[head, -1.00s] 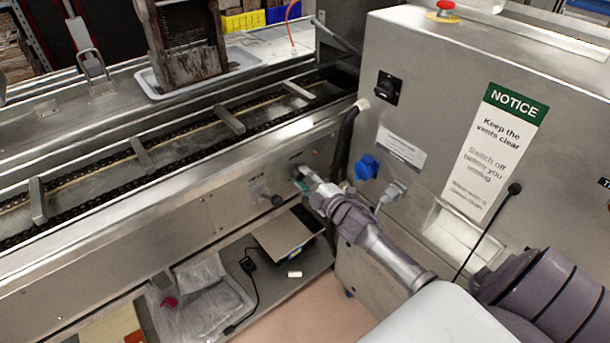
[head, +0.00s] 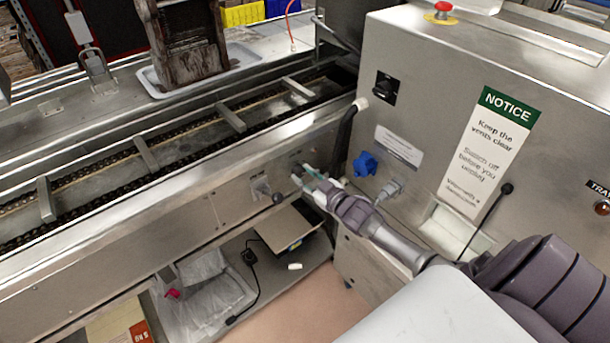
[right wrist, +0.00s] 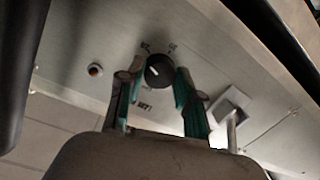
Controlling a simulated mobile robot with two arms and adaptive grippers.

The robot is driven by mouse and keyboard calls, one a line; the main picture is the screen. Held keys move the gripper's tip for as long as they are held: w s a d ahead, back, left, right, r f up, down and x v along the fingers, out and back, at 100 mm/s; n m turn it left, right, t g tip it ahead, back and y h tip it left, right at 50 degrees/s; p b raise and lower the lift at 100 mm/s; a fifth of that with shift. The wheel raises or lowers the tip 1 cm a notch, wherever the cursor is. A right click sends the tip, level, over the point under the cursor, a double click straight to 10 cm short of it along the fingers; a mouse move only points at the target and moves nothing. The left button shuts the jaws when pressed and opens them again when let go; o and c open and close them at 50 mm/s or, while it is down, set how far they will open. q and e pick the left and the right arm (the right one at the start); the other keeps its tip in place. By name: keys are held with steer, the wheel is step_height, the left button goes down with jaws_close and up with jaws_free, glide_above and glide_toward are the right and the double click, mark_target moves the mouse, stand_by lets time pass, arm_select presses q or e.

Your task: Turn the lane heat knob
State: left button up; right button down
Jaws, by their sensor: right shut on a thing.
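The lane heat knob (right wrist: 158,72) is a round black knob with a white pointer line, on the steel side panel of the conveyor. In the right wrist view, its pointer aims to the upper left, and small dark printed marks surround it. My right gripper (right wrist: 156,88) has its teal-padded fingers on either side of the knob, shut on it. In the head view, the right gripper (head: 303,175) reaches the panel just left of the grey cabinet, and its fingers hide the knob. My left gripper is not in view.
A lever with a black ball end (head: 278,199) sticks out left of the gripper. A small red button (right wrist: 95,69) sits near the knob. The grey cabinet (head: 420,110), with blue plug (head: 365,164) and black hose (head: 342,140), stands close on the right.

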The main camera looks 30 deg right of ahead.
steer(key=shift+m, duration=0.9)
steer(key=c, duration=0.7)
jaws_free()
steer(key=shift+c, duration=0.2)
steer(key=s+d, duration=0.1)
steer(key=s, duration=1.1)
steer(key=shift+d+r, duration=0.25)
steer(key=shift+r, duration=0.15)
